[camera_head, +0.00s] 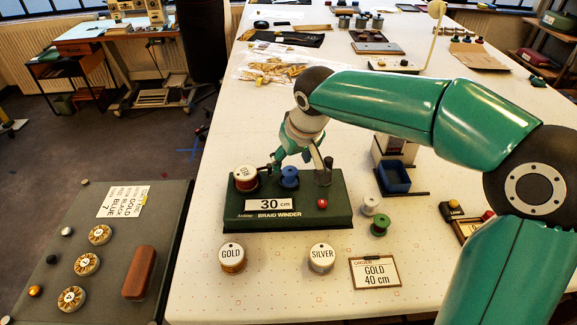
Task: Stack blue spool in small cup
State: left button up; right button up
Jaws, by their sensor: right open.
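The blue spool (289,177) stands upright on the dark green braid winder (288,225), between a gold spool with a round white label (245,178) and a grey-green cylinder (323,178). This cylinder looks like a small cup, but I cannot see inside it. My right gripper (295,164) reaches down from the right, just above the blue spool. Its fingers are apart, one to each side of the spool's top, and I cannot tell whether they touch it. My left gripper is out of view.
Gold (232,259) and silver (321,257) spools stand in front of the winder, beside an order card (375,272). White (370,205) and green (379,225) spools and a blue bin (394,177) are to the right. My right arm crosses the table's right side.

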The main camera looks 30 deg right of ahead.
jog(key=v, duration=0.7)
jog(key=shift+r, duration=0.25)
jog(key=shift+s, duration=0.15)
